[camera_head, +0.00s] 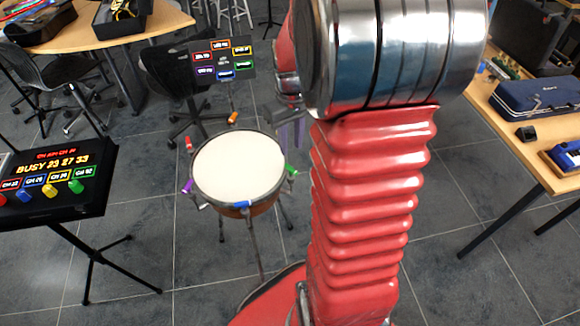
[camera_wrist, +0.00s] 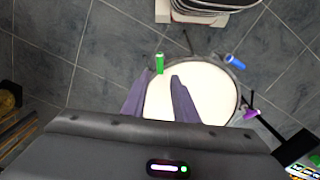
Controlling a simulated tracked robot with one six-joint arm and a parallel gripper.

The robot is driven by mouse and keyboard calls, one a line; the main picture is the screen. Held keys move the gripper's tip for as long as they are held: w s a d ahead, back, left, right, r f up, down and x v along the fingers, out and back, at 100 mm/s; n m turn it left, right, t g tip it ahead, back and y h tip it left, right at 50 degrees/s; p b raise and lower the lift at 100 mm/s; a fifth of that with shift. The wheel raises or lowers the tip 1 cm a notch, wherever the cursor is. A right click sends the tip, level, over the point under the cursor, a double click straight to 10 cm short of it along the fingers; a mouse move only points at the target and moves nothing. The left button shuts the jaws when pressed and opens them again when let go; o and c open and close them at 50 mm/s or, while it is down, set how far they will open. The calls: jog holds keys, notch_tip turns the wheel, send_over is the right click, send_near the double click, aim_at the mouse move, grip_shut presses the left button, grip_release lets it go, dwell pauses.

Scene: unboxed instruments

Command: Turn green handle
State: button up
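A drum (camera_head: 238,168) with a white head stands on a stand on the tiled floor, with coloured handles around its rim. The green handle (camera_head: 291,170) is on its right side. In the wrist view the green handle (camera_wrist: 160,64) stands at the drum's edge, just beyond and between my fingertips. My gripper (camera_wrist: 162,76) is open, with a clear gap between its two purple-grey fingers and nothing held. In the head view my gripper (camera_head: 291,140) hangs by the drum's right edge, above the green handle, partly behind my arm. Contact cannot be seen.
The rim also has red (camera_head: 189,143), orange (camera_head: 233,118), purple (camera_head: 187,186) and blue (camera_head: 243,205) handles. A black panel (camera_head: 60,170) with coloured knobs stands left. A display panel (camera_head: 222,60) stands behind the drum. A table with a blue case (camera_head: 540,97) is right.

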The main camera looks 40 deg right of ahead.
aim_at(291, 168)
notch_tip(291, 168, down, 11)
jog(key=shift+r, duration=0.1)
dwell(0.4)
jog(key=shift+c, duration=0.5)
grip_shut()
